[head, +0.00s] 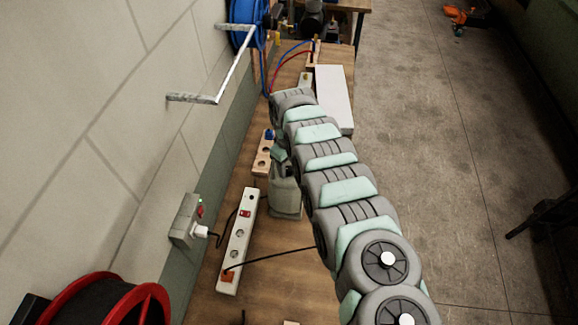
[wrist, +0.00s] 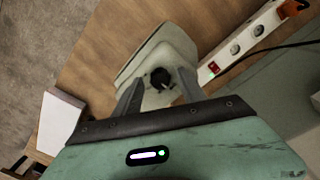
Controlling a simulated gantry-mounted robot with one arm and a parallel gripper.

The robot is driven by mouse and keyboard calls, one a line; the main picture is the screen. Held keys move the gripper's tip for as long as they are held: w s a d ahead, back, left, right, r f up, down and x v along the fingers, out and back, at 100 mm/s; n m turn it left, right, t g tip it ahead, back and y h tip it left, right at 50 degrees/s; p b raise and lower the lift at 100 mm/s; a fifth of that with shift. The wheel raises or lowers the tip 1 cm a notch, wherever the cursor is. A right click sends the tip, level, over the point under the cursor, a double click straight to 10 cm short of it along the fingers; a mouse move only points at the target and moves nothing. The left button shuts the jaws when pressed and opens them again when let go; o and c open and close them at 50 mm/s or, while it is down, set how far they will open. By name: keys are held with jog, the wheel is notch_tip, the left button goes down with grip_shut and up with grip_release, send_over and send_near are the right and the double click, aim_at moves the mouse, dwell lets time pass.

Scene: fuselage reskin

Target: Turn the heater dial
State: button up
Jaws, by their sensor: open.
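The heater (wrist: 178,42) is a pale grey-green box on the wooden bench, with a dark round dial (wrist: 161,77) on the face toward my wrist camera. In the head view, the heater (head: 285,192) stands beside my arm, partly hidden by it. My gripper (wrist: 160,86) is open, with one finger on each side of the dial in the wrist view. I cannot tell whether the fingers touch the dial or how deep they reach. In the head view my gripper is mostly hidden behind my arm.
A white power strip (head: 237,242) with a red switch lies left of the heater; a black cable crosses the bench. A wooden block (head: 262,160) with sockets and a white box (head: 334,98) are farther back. A wall socket (head: 186,220) and red reel (head: 150,298) are at left.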

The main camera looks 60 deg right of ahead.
jog(key=shift+f, duration=0.35)
jog(key=shift+c, duration=0.6)
grip_shut()
